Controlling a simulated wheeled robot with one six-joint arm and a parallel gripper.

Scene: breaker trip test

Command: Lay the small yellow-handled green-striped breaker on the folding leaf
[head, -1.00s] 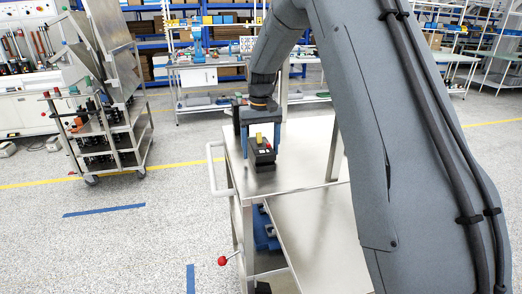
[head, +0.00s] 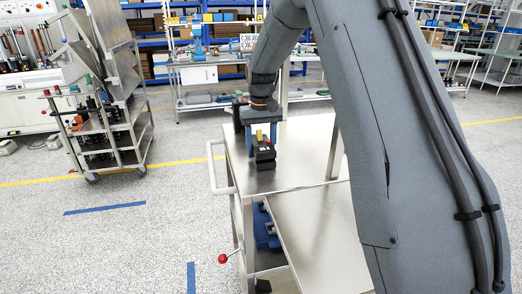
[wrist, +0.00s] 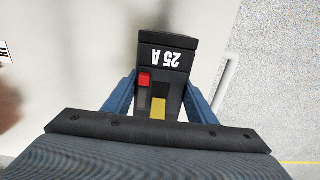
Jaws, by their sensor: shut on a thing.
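A black breaker with a yellow handle (head: 265,155) is held between the blue fingers of my gripper (head: 262,150), over the far part of the steel cart top. No green stripe can be made out. I cannot tell whether its underside touches the steel. A lower-looking steel panel (head: 312,225) lies at the near side of the cart and may be the folding leaf.
A red-knobbed lever (head: 223,259) sticks out at lower left. Blue items (head: 265,228) sit beneath. A shelf trolley (head: 110,140) stands apart at left.

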